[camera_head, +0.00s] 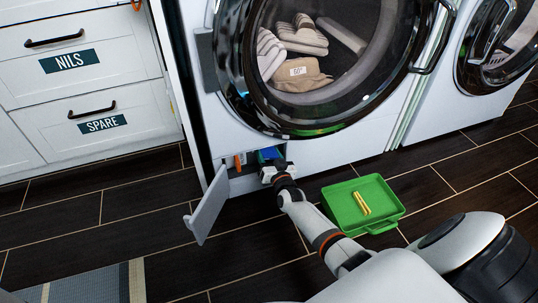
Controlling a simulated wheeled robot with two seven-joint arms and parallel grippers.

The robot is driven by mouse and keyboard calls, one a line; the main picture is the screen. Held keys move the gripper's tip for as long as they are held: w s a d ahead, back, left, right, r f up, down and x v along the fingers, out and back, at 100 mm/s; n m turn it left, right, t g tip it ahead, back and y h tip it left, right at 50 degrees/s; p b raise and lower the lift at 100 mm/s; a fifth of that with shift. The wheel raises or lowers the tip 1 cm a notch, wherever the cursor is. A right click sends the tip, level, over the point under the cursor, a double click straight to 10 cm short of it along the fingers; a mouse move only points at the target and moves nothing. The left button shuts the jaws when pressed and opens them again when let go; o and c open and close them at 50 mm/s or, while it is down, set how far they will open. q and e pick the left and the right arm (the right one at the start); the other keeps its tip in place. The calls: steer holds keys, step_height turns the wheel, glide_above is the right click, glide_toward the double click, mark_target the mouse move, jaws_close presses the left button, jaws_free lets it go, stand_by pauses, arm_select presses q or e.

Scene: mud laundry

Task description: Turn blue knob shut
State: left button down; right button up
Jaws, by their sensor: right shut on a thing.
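The blue knob (269,154) shows in part inside the small open hatch at the bottom left of the washing machine's front. My right gripper (268,166) is at the hatch opening, right at the blue knob, and is shut on it. The gripper and wrist cover much of the knob, so its turn position cannot be told. An orange part (238,162) sits to the left in the same hatch. The hatch door (207,206) hangs open toward the floor at the left. My left gripper is out of view.
A green tray (340,206) with yellow sticks (362,203) lies on the floor right of my right forearm. The washer's round door (320,65) is shut above, with clothes behind the glass. White drawers (80,75) stand at left. A rug (90,287) lies at front left.

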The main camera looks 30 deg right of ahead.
steer(key=m, duration=0.3)
steer(key=shift+m, duration=0.4)
steer(key=m, duration=0.3)
steer(key=shift+f+m+b, duration=0.1)
steer(key=shift+m+b, duration=0.2)
steer(key=m, duration=0.3)
steer(key=shift+m+b, duration=0.3)
steer(key=shift+b, duration=0.05)
steer(key=shift+m+b, duration=0.45)
steer(key=shift+m, duration=1.35)
steer(key=o, duration=0.7)
steer(key=shift+s, duration=0.1)
